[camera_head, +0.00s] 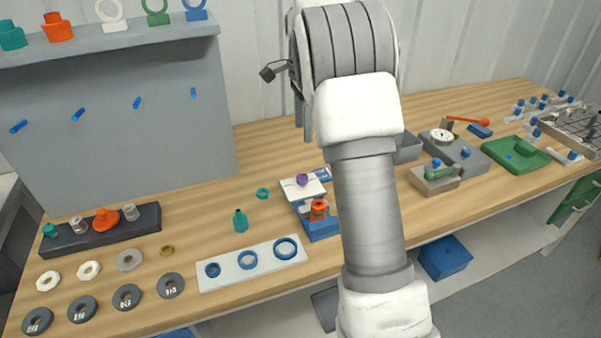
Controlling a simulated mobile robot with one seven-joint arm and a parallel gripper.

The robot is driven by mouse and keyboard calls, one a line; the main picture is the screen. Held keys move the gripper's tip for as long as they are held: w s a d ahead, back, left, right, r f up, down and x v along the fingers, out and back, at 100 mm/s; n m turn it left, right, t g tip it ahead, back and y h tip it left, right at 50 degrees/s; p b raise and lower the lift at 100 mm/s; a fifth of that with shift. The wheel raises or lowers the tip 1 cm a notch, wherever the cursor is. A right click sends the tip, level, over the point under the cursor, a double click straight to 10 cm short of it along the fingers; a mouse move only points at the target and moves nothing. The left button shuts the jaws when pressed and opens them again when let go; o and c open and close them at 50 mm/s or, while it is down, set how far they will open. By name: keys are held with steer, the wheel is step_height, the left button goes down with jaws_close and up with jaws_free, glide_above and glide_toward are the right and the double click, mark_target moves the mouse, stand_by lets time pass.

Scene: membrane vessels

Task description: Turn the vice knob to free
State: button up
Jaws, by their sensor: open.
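A small blue vice-like fixture (322,232) stands on the bench left of my arm, near the front edge. An orange-red part (319,207) sits in its top. A white plate (311,190) with a purple knob (302,180) is just behind it. I cannot tell which of these is the vice knob, nor its setting. My arm fills the middle of the view. Only grey finger-like parts of my gripper (304,115) show beside the upper arm, above and behind the fixture and apart from it. The rest of my gripper is hidden behind the arm.
A white strip with blue rings (226,284) lies left of the fixture, near a teal bottle (240,221). A grey block with a green handle (435,178) and a green tray (517,160) are on the right. A grey panel (110,128) stands at back left.

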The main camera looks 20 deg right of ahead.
mark_target(303, 176)
step_height(303, 176, down, 15)
steer(key=shift+f+b, duration=0.1)
steer(key=shift+b, duration=0.75)
steer(key=shift+c, duration=0.4)
jaws_close()
